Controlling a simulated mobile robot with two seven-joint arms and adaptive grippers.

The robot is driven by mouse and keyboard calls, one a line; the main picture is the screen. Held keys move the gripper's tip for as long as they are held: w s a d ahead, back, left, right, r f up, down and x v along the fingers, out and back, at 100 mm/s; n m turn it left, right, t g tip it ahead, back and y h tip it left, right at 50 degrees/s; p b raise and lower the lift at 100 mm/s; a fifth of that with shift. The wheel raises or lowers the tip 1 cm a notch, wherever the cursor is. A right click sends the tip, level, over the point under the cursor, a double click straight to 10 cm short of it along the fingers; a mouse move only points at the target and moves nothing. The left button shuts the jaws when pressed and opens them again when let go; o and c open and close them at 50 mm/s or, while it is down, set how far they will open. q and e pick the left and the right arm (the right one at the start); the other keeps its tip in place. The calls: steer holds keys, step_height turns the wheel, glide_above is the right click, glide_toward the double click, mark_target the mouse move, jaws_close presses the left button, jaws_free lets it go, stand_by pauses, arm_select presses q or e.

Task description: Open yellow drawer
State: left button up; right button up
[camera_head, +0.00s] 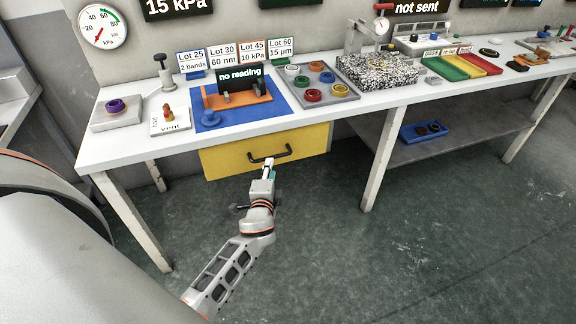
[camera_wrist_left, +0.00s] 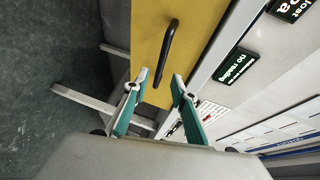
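The yellow drawer (camera_head: 225,160) is under the worktop and looks shut. Its black bar handle (camera_head: 270,157) runs across the front; in the left wrist view the handle (camera_wrist_left: 169,45) stands out from the yellow face (camera_wrist_left: 200,30). Nothing is held, and I cannot tell whether a finger touches the handle. My right gripper is not in view.
The worktop (camera_head: 130,147) above carries a blue mat (camera_head: 265,112), a ring tray (camera_head: 342,98) and other small items. A table leg (camera_head: 385,160) stands right of the drawer, with a lower shelf (camera_head: 470,135) beyond. The floor (camera_head: 330,250) in front is clear.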

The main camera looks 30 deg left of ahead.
arm_select(q)
steer(key=b+x, duration=0.1)
steer(key=x, duration=0.7)
steer(key=shift+r, duration=0.1)
jaws_close()
